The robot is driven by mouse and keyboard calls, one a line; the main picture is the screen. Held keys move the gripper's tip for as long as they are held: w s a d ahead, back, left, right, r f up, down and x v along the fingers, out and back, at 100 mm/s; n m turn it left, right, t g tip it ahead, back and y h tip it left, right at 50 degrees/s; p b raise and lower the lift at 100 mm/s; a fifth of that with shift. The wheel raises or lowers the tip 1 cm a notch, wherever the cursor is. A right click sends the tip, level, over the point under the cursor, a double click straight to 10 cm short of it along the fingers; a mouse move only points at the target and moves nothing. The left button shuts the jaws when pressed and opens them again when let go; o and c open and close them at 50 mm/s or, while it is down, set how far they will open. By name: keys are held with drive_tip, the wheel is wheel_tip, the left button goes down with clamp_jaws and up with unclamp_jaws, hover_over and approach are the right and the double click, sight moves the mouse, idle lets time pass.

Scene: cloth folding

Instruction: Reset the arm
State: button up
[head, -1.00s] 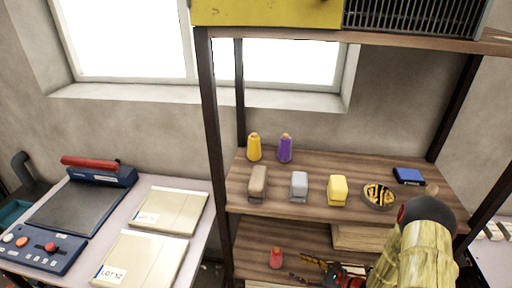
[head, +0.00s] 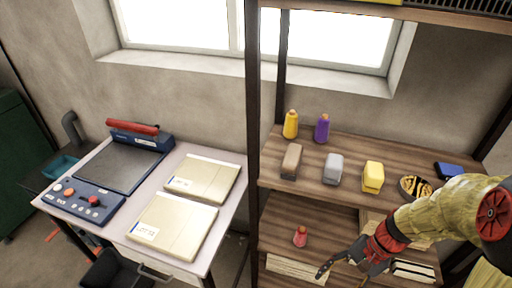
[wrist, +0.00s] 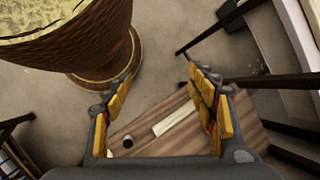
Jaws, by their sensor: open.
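My arm (head: 445,215) comes in from the right in the head view, in front of the wooden shelf unit (head: 400,150). My gripper (head: 335,268) is at its lower left end, pointing left and down near the lower shelf. In the wrist view, my gripper (wrist: 162,85) has its two yellow-padded fingers spread apart with nothing between them. Below the fingers there is a wooden board (wrist: 180,138) with a pale strip and a small dark round item on it. No cloth is in my gripper.
A red spool (head: 300,236) stands on the lower shelf near my gripper. Several spools, blocks and a bowl (head: 415,188) stand on the shelf above. A table at left holds a press (head: 125,165) and two flat packages (head: 172,225). A black bin (head: 112,272) is below.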

drive_tip(key=s+a+r+n+t+h, duration=0.1)
drive_tip(key=a+r+n+t+h, duration=0.1)
drive_tip(key=r, duration=0.9)
drive_tip(key=s+a+r+n+t+h, duration=0.1)
drive_tip(key=r+n+t+h, duration=0.2)
drive_tip(key=r, duration=0.9)
drive_tip(key=n+t, duration=0.2)
drive_tip(key=n, duration=0.2)
drive_tip(key=shift+s+a+r+h, duration=0.2)
drive_tip(key=shift+s+a+h, duration=0.1)
drive_tip(key=shift+s+a, duration=0.1)
drive_tip(key=shift+d, duration=0.1)
